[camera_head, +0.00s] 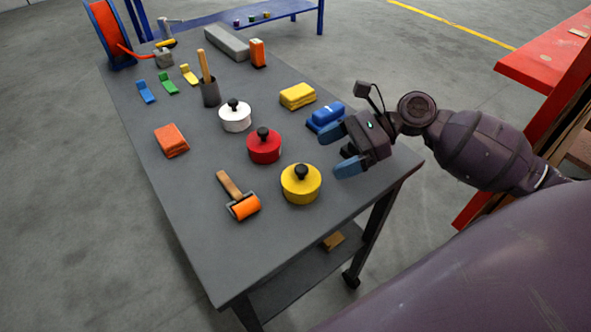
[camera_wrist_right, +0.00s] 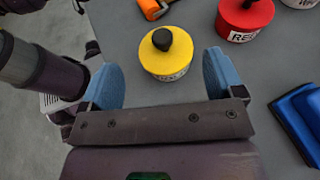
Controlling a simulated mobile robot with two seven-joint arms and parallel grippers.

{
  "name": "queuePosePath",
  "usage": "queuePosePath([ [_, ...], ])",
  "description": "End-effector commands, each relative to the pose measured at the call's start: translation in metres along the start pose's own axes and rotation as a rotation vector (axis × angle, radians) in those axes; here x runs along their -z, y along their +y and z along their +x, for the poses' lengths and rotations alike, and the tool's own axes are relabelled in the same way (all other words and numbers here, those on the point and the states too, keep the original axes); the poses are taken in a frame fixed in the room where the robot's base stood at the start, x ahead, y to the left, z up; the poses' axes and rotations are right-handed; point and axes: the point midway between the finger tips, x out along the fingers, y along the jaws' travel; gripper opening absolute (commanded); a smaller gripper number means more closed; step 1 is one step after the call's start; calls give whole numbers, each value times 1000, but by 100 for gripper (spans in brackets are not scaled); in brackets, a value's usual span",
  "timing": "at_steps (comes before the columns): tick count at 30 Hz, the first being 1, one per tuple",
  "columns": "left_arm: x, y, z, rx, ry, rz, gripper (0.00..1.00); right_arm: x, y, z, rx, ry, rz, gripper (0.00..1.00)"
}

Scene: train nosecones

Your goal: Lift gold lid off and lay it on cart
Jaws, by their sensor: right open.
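The gold lid (camera_head: 301,178) is yellow with a black knob and sits on its round pot on the grey cart (camera_head: 225,285). It also shows in the right wrist view (camera_wrist_right: 155,62), just beyond the fingertips, its label partly cut off. My right gripper (camera_head: 335,148) is open, its blue fingers apart and empty, to the right of the gold lid and pointing towards it. In the right wrist view the lid lies ahead between the two fingers (camera_wrist_right: 163,75), not touched. My left gripper is not in view.
A red-lidded pot (camera_head: 264,146) and a white-lidded pot (camera_head: 235,116) stand behind the gold one. An orange roller (camera_head: 243,206) lies to its left. A blue block (camera_head: 325,117) and yellow sponges (camera_head: 297,96) lie near the right edge. The cart's front left is bare.

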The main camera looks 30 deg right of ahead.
Motion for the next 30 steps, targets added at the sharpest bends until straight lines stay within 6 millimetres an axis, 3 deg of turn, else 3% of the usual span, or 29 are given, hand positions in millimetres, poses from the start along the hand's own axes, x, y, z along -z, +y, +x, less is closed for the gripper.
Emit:
queuePosePath([
  [6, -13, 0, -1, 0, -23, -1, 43, 1, 0, 32, -1, -2, -2, 87],
  [14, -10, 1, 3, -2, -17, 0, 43, 1, -1, 48, 1, -1, -4, 87],
  [22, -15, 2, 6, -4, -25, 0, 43, 1, -3, 83, 1, -3, -3, 87],
  [30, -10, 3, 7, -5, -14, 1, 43, 1, -3, 93, 2, 0, -3, 87],
])
